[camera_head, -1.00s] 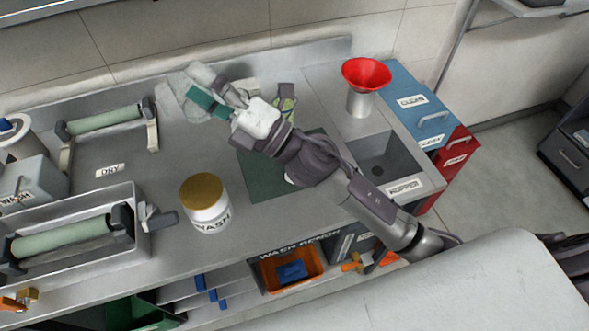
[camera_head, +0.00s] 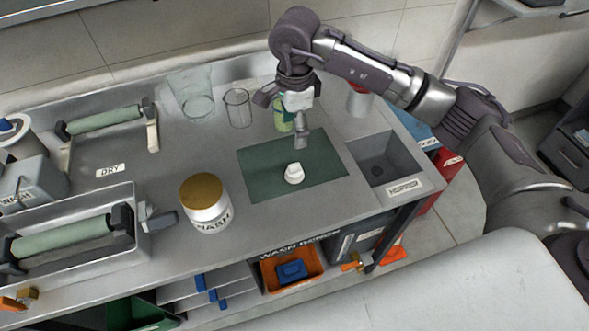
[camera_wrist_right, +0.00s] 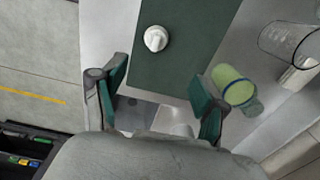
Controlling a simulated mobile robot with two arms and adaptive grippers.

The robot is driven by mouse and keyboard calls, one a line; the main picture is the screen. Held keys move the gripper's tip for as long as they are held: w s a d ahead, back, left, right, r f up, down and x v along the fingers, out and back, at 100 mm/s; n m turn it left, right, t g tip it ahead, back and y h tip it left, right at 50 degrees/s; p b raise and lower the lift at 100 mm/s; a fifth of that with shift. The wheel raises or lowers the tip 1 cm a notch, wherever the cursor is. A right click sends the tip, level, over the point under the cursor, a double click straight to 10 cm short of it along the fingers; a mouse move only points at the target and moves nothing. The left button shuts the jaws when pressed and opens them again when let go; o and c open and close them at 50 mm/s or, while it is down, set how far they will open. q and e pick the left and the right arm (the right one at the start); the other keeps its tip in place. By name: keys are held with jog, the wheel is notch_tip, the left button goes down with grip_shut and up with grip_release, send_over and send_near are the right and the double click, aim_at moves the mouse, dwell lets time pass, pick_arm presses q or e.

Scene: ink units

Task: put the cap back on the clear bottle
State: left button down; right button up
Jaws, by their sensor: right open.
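The white cap (camera_head: 294,173) lies on the dark green mat (camera_head: 262,182). It also shows in the right wrist view (camera_wrist_right: 157,39), beyond my fingertips. My right gripper (camera_head: 283,117) is open and empty, pointing down above the mat's back edge, apart from the cap. In its wrist view the two green-padded fingers (camera_wrist_right: 160,95) stand wide apart. A clear vessel with yellow-green contents (camera_head: 283,121) is partly hidden behind the gripper; the wrist view shows it beside the right finger (camera_wrist_right: 232,84). An empty clear cylinder (camera_head: 238,108) stands left of it. I cannot tell which is the clear bottle.
A clear beaker (camera_head: 192,93) stands at the back wall. The hopper basin (camera_head: 381,165) is to the right. My right arm mostly hides the red funnel. Rollers stand at left.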

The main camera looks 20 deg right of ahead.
aim_at(295, 165)
jog(key=shift+d, duration=0.15)
notch_tip(295, 165, down, 8)
jog(key=shift+r+p, duration=0.15)
jog(key=shift+p, duration=0.9)
jog(key=shift+f, duration=0.45)
jog(key=shift+s+f, duration=0.1)
jog(key=shift+f, duration=0.05)
jog(key=f, duration=0.1)
jog(key=f+p, duration=0.2)
jog(key=shift+s+a+f, duration=0.25)
jog(key=shift+s+f, duration=0.05)
jog(key=shift+s, duration=0.05)
jog(key=shift+w+f, duration=0.1)
jog(key=shift+f, duration=0.55)
jog(key=shift+c, duration=0.4)
